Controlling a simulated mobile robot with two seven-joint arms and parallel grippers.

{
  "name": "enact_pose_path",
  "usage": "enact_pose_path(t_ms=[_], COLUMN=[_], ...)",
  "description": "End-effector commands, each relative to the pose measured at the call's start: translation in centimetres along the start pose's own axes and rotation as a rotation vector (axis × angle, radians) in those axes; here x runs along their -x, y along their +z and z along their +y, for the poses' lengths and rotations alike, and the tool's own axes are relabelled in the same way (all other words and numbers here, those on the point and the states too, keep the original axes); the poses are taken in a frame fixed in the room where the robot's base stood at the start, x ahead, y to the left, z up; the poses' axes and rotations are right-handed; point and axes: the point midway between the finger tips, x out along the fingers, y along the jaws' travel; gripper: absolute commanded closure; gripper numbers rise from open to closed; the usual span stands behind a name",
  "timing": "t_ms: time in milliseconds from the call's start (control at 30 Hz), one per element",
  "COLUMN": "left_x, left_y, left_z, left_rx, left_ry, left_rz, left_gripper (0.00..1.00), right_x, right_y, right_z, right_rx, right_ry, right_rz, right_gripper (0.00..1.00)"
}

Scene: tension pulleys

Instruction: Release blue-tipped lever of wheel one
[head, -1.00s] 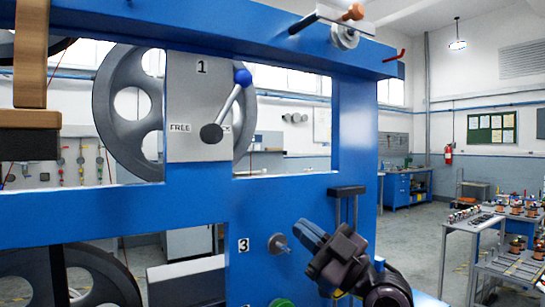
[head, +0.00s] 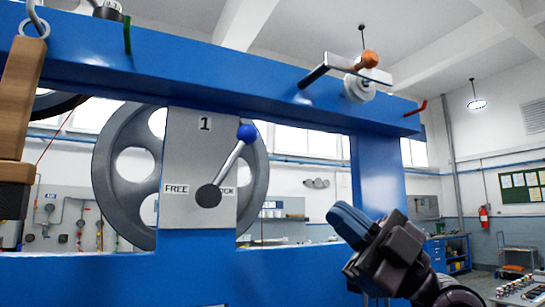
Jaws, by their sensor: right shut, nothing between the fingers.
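The lever (head: 230,165) with a blue ball tip (head: 247,133) sits on a grey plate (head: 182,214) marked "1". Its dark hub is low on the plate, and the arm points up and to the right. The label "FREE" is left of the hub; the label on the right is partly covered, with "CK" showing. The grey wheel (head: 118,190) stands behind the plate. My right gripper (head: 345,220) is shut and empty, to the right of and below the lever, apart from it. My left gripper is not in view.
A blue frame (head: 300,275) surrounds the plate, with a crossbeam above and one below. A wooden block (head: 22,95) hangs at the left. A rod with an orange knob (head: 370,59) sits on the top beam. Space between the right gripper and lever looks open.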

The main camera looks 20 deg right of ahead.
Motion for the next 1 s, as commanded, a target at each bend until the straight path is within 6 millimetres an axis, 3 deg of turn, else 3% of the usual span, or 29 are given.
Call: enact_pose_path(t_ms=[267,467,733,1000], left_x=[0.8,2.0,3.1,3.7], left_y=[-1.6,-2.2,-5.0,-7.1], left_z=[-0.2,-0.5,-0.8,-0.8], left_rx=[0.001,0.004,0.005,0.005], left_ry=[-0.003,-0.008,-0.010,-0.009], left_rz=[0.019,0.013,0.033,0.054], left_gripper=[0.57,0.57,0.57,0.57], right_x=[-2.3,-5.7,-10.3,-13.3], right_y=[-0.4,-0.4,-0.3,-0.1], right_z=[0.3,0.4,0.3,0.1], right_rx=[0.000,-0.002,-0.003,-0.002], right_ry=[0.003,0.002,0.002,0.001], right_rz=[0.005,0.005,0.003,0.000], right_gripper=[1.00,1.00,1.00,1.00])
